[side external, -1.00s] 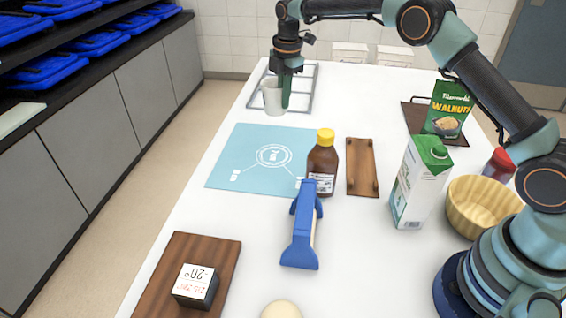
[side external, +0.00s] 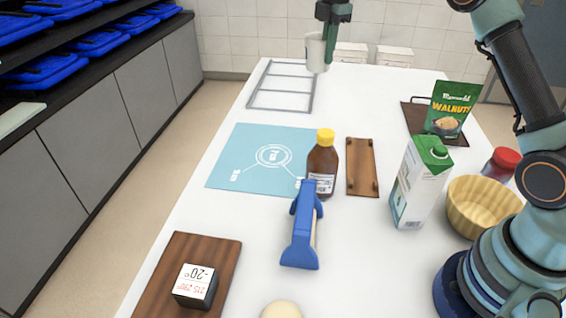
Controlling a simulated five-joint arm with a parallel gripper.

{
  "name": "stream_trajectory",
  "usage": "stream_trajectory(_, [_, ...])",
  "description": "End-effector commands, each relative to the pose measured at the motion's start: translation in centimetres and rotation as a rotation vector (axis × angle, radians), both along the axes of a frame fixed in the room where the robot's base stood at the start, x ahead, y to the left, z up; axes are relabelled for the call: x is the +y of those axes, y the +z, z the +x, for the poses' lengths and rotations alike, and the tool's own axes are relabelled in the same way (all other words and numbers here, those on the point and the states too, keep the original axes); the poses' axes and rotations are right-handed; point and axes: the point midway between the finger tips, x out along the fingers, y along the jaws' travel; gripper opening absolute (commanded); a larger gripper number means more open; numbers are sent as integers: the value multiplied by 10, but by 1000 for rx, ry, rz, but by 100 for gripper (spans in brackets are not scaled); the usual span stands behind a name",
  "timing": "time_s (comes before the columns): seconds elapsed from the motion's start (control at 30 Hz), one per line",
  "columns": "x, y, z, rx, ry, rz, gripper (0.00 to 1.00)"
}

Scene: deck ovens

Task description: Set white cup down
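The white cup (side external: 315,52) is in the air near the far end of the table, to the right of and above the grey wire rack (side external: 281,86). It looks upright. My gripper (side external: 327,55) is shut on the cup, with its green fingers at the cup's right side. The contact of the fingers with the cup is partly hidden. The light blue mat (side external: 225,165) with white markings lies nearer the middle of the table, below the rack in the picture.
A brown bottle with a yellow cap (side external: 322,160), a wooden board (side external: 361,165), a blue scanner-like tool (side external: 301,235), a milk carton (side external: 420,185), a yellow bowl (side external: 480,208) and a walnut bag (side external: 449,110) stand around. The white tabletop right of the rack (side external: 360,100) is clear.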

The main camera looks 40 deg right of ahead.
Motion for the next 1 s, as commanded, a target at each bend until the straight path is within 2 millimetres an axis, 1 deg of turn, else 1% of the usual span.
stream_trajectory(0.03, [-18,3,-11,-1,-33,0,0])
stream_trajectory(0.17, [-54,6,-41,-4,-107,-2,0])
stream_trajectory(0.2, [-65,6,-50,-4,-129,-2,0])
stream_trajectory(0.27, [-79,6,-66,-4,-163,-3,0])
stream_trajectory(0.4, [-109,3,-107,-4,-242,-3,0])
stream_trajectory(0.5, [-124,0,-136,-6,-293,-4,0])
stream_trajectory(0.6, [-135,-5,-161,-5,-337,-4,0])
stream_trajectory(0.73, [-142,-10,-184,-4,-376,-4,0])
stream_trajectory(0.87, [-146,-14,-196,-4,-396,-5,0])
stream_trajectory(0.97, [-146,-23,-200,0,-400,-3,0])
stream_trajectory(1.0, [-146,-30,-200,1,-400,-3,0])
